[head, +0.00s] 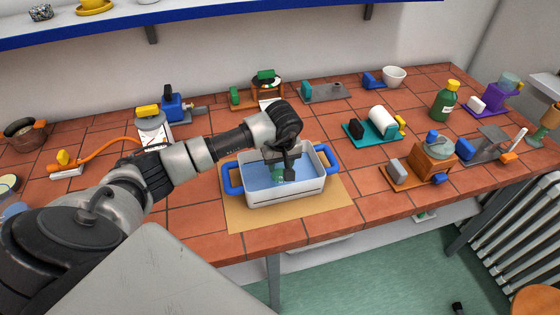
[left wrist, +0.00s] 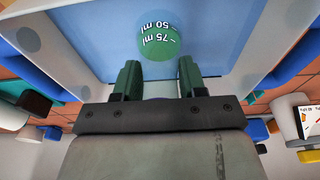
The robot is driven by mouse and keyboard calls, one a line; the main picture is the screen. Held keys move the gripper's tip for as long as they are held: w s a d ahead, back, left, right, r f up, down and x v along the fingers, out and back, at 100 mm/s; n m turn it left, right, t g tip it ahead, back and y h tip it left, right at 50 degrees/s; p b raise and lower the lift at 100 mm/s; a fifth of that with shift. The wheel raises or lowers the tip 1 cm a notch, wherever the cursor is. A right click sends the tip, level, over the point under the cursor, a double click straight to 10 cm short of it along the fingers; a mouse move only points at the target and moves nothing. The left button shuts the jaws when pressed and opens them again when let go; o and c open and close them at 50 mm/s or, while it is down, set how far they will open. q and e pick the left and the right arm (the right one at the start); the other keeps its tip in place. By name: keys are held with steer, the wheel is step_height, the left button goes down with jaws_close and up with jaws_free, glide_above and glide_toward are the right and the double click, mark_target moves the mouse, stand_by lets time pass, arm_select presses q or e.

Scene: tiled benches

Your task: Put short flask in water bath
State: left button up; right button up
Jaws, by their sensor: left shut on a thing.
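The water bath (head: 258,197) is a white tub with blue side handles and a blue inside. It stands on a tan mat (head: 240,218) near the bench's front edge. My left gripper (head: 280,170) reaches down inside its walls and is shut on the short flask. Of the flask, a small green part (head: 279,180) shows under the fingers. In the left wrist view the green flask (left wrist: 160,42), with "75 ml" and "50 ml" marks, shows beyond the fingertips (left wrist: 158,75), over the bath's blue inside (left wrist: 95,30). I cannot tell whether the flask touches the bottom. My right gripper is out of view.
Behind the bath stand a blue device (head: 173,107) and a wooden stand (head: 265,90). To the right are a teal-based device (head: 381,122), a wooden block device (head: 434,160) and a green bottle (head: 445,104). An orange hose (head: 103,145) lies left. Bare tiles flank the mat.

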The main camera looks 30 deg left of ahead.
arm_select(q)
steer(key=o, duration=0.8)
steer(key=shift+o, duration=0.9)
steer(key=shift+s+d+r+b, duration=0.2)
steer(key=shift+r+b, duration=0.35)
steer(key=shift+r, duration=1.45)
steer(key=shift+s+d+r+b, duration=0.2)
steer(key=shift+r+b, duration=0.3)
steer(key=shift+r, duration=1.55)
steer(key=shift+s+d+r+b, duration=0.2)
steer(key=shift+r+b, duration=0.35)
steer(key=shift+r, duration=1.45)
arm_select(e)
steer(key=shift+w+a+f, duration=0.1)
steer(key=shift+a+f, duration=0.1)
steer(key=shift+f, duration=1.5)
